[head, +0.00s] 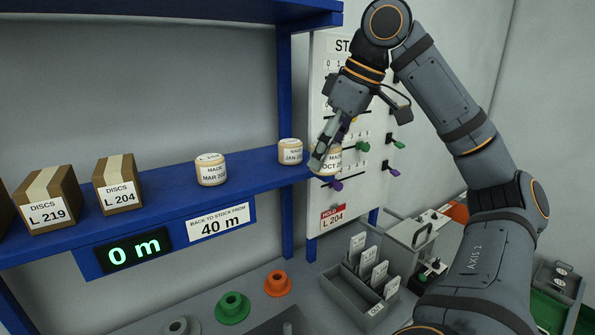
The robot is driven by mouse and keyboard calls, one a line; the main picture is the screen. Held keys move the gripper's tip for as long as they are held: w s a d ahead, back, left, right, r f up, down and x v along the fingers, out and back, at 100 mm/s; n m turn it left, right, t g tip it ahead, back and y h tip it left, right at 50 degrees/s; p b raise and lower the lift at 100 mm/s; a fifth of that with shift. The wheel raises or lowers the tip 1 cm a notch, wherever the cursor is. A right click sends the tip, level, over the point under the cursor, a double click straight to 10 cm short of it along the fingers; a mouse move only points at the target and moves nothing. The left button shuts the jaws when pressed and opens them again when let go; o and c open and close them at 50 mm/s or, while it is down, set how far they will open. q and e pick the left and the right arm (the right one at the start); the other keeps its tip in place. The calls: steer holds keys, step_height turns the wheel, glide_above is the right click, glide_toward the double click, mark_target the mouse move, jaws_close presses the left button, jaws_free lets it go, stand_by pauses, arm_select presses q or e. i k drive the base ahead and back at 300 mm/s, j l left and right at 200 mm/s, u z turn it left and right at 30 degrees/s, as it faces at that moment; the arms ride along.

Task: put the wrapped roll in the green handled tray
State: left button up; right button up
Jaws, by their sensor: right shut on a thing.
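My right gripper (325,153) is at the right end of the blue shelf, shut on a cream roll (334,162) labelled MADE OCT. The fingers hide part of this roll, and I cannot tell whether it still touches the shelf. Two similar rolls stand on the shelf to its left: one labelled MADE JAN (290,152) and one labelled MADE MAR (211,170). A green tray-like thing (547,312) shows at the lower right edge, partly cut off; its handle cannot be made out. My left gripper is not in view.
The blue shelf (160,197) also holds brown disc boxes (118,184). A white board with coloured pegs (335,80) stands just behind the gripper. Below are a grey card box (358,300), a handled grey box (408,247) and flanged green (232,308) and orange (277,284) pieces.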

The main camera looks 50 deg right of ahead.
mark_target(542, 314)
steer(key=k+l, duration=0.25)
steer(key=k, duration=0.2)
steer(key=k+l+z, duration=0.1)
steer(key=k+l, duration=0.15)
steer(key=l, duration=0.15)
steer(key=k+l, duration=0.2)
steer(key=l, duration=0.25)
steer(key=k+l+z, duration=0.15)
steer(key=l, duration=0.25)
steer(key=k+l, duration=0.3)
steer(key=l, duration=0.15)
steer(key=k+l+z, duration=0.15)
steer(key=l, duration=0.3)
steer(key=k+l, duration=0.25)
steer(key=l, duration=0.25)
steer(key=k+l+z, duration=0.15)
steer(key=l, duration=0.3)
steer(key=k+l, duration=0.15)
steer(key=l, duration=0.35)
steer(key=k+l+z, duration=0.1)
steer(key=l, duration=0.8)
steer(key=k+l+z, duration=0.1)
steer(key=l, duration=0.8)
